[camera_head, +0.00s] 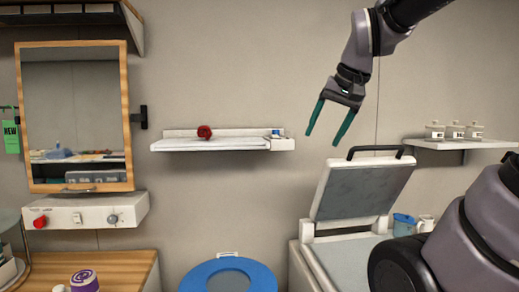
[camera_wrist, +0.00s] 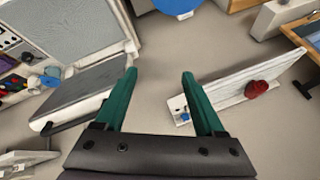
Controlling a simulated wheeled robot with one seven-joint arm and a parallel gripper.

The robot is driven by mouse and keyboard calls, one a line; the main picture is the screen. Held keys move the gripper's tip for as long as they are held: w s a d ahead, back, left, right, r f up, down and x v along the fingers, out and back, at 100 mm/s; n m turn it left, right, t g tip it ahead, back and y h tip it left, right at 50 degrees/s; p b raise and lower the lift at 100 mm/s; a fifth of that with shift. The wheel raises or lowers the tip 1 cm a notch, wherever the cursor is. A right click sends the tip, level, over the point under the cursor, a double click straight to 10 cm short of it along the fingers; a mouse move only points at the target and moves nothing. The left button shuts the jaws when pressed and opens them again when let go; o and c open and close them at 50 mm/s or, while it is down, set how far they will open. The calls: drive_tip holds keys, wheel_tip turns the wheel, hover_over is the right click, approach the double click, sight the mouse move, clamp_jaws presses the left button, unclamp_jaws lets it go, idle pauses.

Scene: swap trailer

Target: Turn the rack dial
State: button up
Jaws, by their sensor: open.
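A white wall rack (camera_head: 235,146) is fixed to the back wall, with a red, round, lobed dial (camera_head: 204,132) standing at its left part and a small blue-and-white piece (camera_head: 275,134) at its right end. In the wrist view the rack (camera_wrist: 225,92) runs up to the right, with the red dial (camera_wrist: 258,88) on it. My gripper (camera_head: 325,138) is open and empty, pointing down to the right of the rack in the head view. In the wrist view its green fingers (camera_wrist: 159,73) are wide apart, with bare wall between them; the right finger overlaps the rack's near end. Nothing touches the dial.
An open-lidded white unit (camera_head: 340,240) stands below my gripper, its lid (camera_head: 360,188) raised. A wooden-framed mirror (camera_head: 75,115) hangs left, above a white box (camera_head: 85,212) with red and grey knobs. A blue ring-shaped lid (camera_head: 228,275) is below the rack. A shelf (camera_head: 455,144) holds jars.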

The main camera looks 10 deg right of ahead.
drive_tip(key=w+r+m+g+h, duration=0.1)
drive_tip(key=w+r, duration=0.3)
drive_tip(key=w, duration=0.6)
drive_tip(key=w+r+m+g+h, duration=0.1)
drive_tip(key=w+r, duration=0.4)
drive_tip(key=w, duration=0.5)
drive_tip(key=w+a+m+g+h, duration=0.1)
drive_tip(key=w+a+h, duration=0.1)
drive_tip(key=w+a, duration=0.35)
drive_tip(key=w+a+m+h, duration=0.1)
drive_tip(key=w+a+m, duration=0.1)
drive_tip(key=w, duration=0.6)
drive_tip(key=x, duration=1.1)
drive_tip(key=shift+s+d, duration=0.25)
clamp_jaws()
